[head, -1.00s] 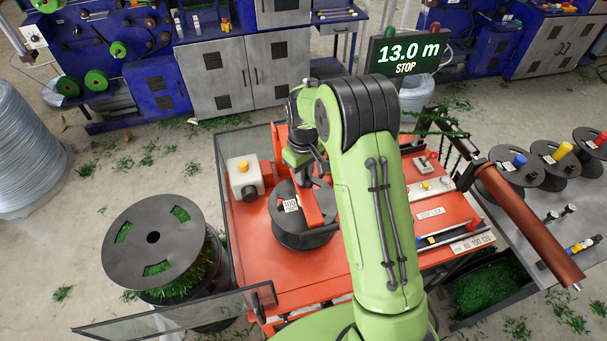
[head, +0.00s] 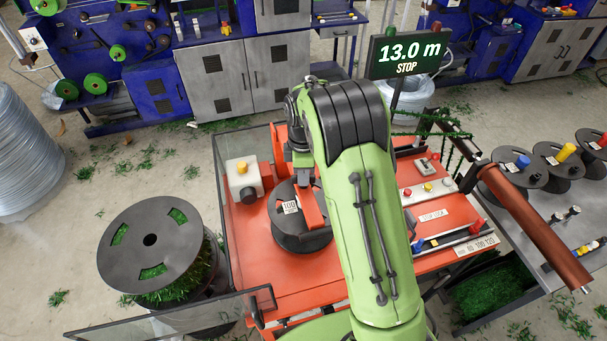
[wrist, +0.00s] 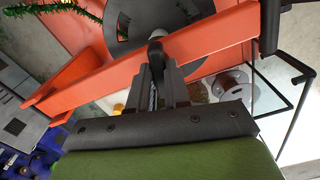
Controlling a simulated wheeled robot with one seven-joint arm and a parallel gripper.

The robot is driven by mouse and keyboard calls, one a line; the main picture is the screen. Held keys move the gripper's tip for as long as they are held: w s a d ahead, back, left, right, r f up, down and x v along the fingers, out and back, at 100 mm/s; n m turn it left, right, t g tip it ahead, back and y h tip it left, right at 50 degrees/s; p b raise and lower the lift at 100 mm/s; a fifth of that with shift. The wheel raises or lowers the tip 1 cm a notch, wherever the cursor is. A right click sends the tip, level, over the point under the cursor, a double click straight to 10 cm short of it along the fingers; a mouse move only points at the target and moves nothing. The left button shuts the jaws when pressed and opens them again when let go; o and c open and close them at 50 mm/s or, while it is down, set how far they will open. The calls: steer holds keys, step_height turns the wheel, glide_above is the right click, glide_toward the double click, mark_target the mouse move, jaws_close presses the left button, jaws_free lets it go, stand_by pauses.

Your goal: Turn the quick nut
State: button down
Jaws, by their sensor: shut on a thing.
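In the wrist view, my gripper (wrist: 157,68) is shut on the quick nut (wrist: 155,46), a small dark rounded piece in front of an orange bar (wrist: 205,42). A dark grey spool disc (wrist: 122,22) lies behind the bar. In the head view, the dark spool (head: 289,240) with a "100" label sits on the orange machine (head: 290,290), with the orange bar (head: 311,208) across it. My gripper (head: 304,177) is partly seen there beside my green arm. The nut cannot be made out in that view.
A display (head: 408,54) reads "13.0 m STOP". A large spool with green wire (head: 150,250) stands at left. A clear guard panel (head: 170,318) edges the machine's front. A side table with several spools (head: 525,172) and a brown roller (head: 540,235) are at right.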

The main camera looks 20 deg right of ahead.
steer(key=shift+n, duration=0.8)
steer(key=c, duration=1.1)
jaws_free()
step_height(320, 180, up, 16)
steer(key=shift+f+p, duration=0.1)
steer(key=shift+p, duration=0.55)
